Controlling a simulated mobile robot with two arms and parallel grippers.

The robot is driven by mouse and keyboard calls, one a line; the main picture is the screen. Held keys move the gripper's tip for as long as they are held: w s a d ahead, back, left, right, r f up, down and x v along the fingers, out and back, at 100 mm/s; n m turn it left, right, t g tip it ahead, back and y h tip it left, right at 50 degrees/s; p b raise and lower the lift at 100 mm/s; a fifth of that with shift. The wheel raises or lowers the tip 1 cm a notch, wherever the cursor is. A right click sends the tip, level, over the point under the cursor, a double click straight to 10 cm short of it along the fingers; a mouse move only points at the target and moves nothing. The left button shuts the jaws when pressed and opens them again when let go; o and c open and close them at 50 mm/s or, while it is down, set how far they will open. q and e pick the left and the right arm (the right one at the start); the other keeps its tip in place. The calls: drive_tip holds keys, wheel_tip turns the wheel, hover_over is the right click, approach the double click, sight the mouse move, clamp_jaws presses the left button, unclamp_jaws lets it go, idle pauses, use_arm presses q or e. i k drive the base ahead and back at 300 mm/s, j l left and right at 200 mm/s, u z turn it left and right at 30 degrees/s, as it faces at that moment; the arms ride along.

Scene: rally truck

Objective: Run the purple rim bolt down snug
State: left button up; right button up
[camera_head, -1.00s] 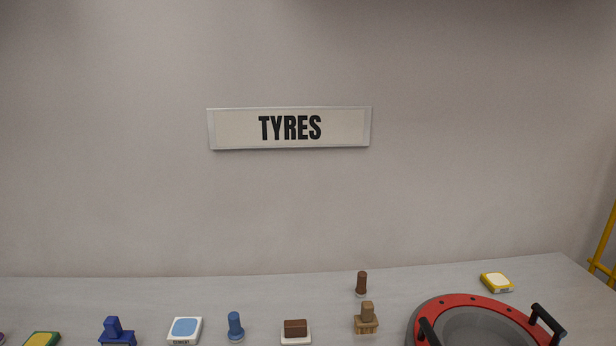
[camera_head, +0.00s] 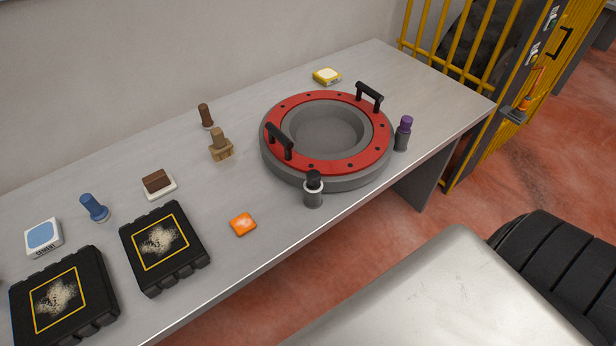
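A bolt with a purple head (camera_head: 405,123) and a dark grey lower part stands upright at the right of the round wheel rim, near the bench's front edge. The rim has a red ring (camera_head: 375,160) with small dark holes, two black handles and a grey bowl-shaped middle. A similar bolt with a black head (camera_head: 313,180) stands at the rim's front. I cannot tell whether either bolt sits in the rim or beside it. Neither of my grippers is in view.
A yellow barred cage (camera_head: 465,60) and a tyre (camera_head: 560,270) stand right.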

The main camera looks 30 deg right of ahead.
sight(406, 122)
drive_tip(key=z, duration=1.7)
